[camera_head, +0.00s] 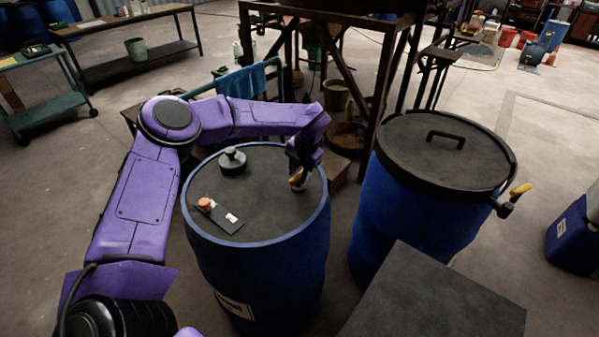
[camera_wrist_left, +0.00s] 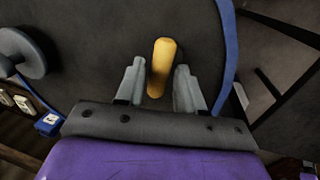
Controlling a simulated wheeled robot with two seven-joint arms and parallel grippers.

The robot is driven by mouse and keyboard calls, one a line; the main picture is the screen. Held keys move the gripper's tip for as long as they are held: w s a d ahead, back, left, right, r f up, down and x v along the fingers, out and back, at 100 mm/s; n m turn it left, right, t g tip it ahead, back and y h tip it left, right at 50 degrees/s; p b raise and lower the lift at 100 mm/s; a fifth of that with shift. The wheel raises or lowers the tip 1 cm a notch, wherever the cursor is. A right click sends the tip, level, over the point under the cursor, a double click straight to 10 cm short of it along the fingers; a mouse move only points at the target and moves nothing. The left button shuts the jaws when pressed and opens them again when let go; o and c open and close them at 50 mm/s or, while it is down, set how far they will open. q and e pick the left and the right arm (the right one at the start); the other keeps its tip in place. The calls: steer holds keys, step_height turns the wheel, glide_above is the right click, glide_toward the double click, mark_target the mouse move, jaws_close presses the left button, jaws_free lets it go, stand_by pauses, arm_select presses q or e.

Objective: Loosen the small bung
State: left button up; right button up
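The blue drum (camera_head: 262,278) stands upright with a dark, flat top. A large grey bung (camera_head: 232,161) sits at the back left of the top; it also shows in the left wrist view (camera_wrist_left: 22,52). My left gripper (camera_head: 298,174) points down over the right side of the top. In the left wrist view its two fingers stand apart on either side of a yellow handle (camera_wrist_left: 162,66), with narrow gaps. A bit of grey (camera_head: 298,187) shows under the handle; I cannot tell whether this is the small bung, which the gripper largely hides. My right gripper is not in view.
A dark plate with an orange knob (camera_head: 205,204) and a white label lies on the drum top's left. A second blue drum (camera_head: 400,215) with a handled dark lid stands close on the right. A rusty metal frame (camera_head: 372,90) stands behind. A dark block (camera_head: 435,300) is in front.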

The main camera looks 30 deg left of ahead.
arm_select(q)
steer(key=shift+o, duration=0.3)
step_height(320, 180, up, 10)
steer(key=d+b, duration=0.1)
steer(key=d, duration=0.1)
steer(key=shift+r, duration=0.15)
stand_by(0.3)
